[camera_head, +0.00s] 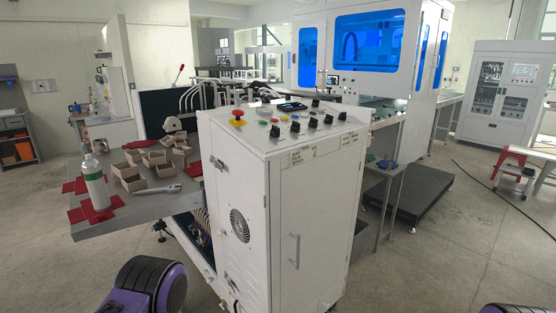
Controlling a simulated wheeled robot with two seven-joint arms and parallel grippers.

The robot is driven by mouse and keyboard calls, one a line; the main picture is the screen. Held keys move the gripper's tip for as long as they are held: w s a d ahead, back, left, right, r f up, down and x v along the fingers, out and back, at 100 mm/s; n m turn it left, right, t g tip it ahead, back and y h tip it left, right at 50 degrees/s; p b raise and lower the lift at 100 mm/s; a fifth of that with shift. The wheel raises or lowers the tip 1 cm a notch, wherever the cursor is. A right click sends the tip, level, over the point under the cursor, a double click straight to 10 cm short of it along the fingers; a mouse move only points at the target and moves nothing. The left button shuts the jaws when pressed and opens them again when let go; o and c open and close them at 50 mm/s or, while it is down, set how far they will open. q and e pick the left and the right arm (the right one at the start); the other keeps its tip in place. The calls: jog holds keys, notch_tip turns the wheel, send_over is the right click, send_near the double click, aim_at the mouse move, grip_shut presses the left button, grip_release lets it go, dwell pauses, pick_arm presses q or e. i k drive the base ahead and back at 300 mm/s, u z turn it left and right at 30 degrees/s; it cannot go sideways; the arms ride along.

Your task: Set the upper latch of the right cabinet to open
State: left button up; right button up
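A white control cabinet (310,215) stands in the middle, close in front of me. Its narrow left side carries a small dark upper latch-like fitting (219,165) near the top and a similar lower fitting (222,274). At this size I cannot tell whether the upper one is open or shut. A vertical handle (295,250) is on the front door, which looks shut. Another white cabinet (505,92) with windowed doors stands far back at the right. Neither gripper is in view.
A grey table (150,207) with open brown boxes, a white bottle (95,182) and a wrench (160,190) adjoins the cabinet's left. A red emergency button (238,115) and several knobs are on its top. A red-and-white step stool (516,172) stands right. The floor at right is mostly clear.

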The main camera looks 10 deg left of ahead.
aim_at(218, 164)
jog(key=k, duration=0.45)
jog(key=u, duration=1.05)
jog(key=i, duration=1.05)
jog(key=z, duration=0.1)
